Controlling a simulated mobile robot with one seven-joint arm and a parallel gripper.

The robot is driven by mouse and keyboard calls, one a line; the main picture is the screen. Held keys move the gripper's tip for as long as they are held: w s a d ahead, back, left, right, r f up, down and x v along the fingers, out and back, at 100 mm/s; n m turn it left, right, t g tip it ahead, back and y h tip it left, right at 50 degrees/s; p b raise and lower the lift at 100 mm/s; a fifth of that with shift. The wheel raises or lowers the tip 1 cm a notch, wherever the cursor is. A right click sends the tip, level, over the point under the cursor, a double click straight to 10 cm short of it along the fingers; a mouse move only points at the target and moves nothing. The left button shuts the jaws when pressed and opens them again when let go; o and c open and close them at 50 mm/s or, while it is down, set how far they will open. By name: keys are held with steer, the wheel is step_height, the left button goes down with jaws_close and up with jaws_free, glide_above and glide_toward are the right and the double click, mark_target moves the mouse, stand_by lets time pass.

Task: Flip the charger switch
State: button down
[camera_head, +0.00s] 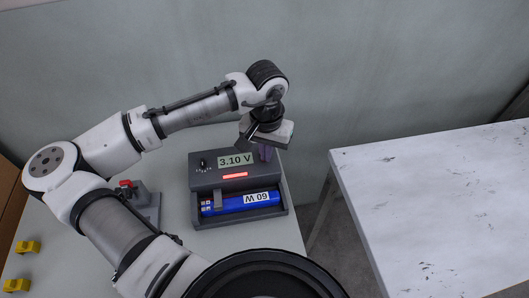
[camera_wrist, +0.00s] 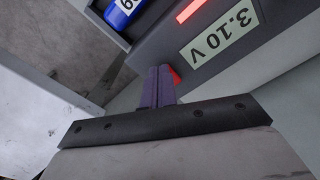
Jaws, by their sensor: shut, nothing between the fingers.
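The charger (camera_head: 207,180) is a dark grey box on the light table, with a "3.10 V" display (camera_head: 236,160) and a lit red bar (camera_head: 235,175). The head view hides the red part behind the fingers.
A black knob (camera_head: 203,162) sits on the charger's top left. A grey fixture with a red clamp-like part (camera_head: 127,184) stands left, partly behind my arm. Yellow pieces (camera_head: 27,247) lie at far left. A bare white table (camera_head: 430,210) stands right, across a gap.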

step_height(320, 180, up, 6)
steer(key=p, duration=0.5)
steer(key=shift+r, duration=0.25)
